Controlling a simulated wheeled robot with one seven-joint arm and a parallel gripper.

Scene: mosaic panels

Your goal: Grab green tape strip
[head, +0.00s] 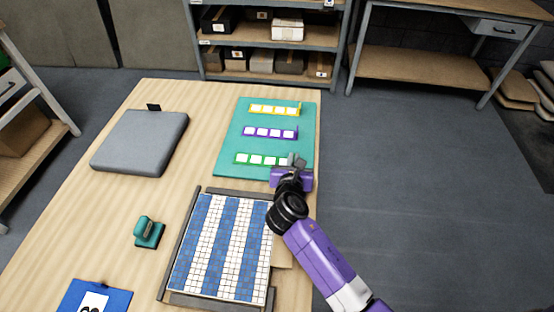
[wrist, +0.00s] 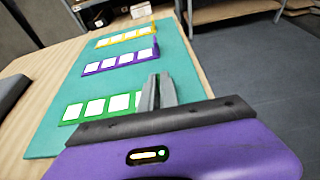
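The green tape strip (head: 262,160) with white squares lies on the teal mat (head: 226,144), nearest of three strips. It also shows in the wrist view (wrist: 84,109). My gripper (head: 298,160) is at its right end. In the wrist view the two grey fingers (wrist: 156,88) are close together over that end and hide its tab. They look shut on the tab, though the contact itself is hidden. The strip appears to lie flat on the mat.
A purple strip (head: 270,132) and a yellow strip (head: 274,109) lie farther back on the mat. A blue-and-white mosaic panel (head: 222,248) is in front. A grey pad (head: 140,141), a teal-handled tool (head: 149,232) and a blue item (head: 76,296) are on the left.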

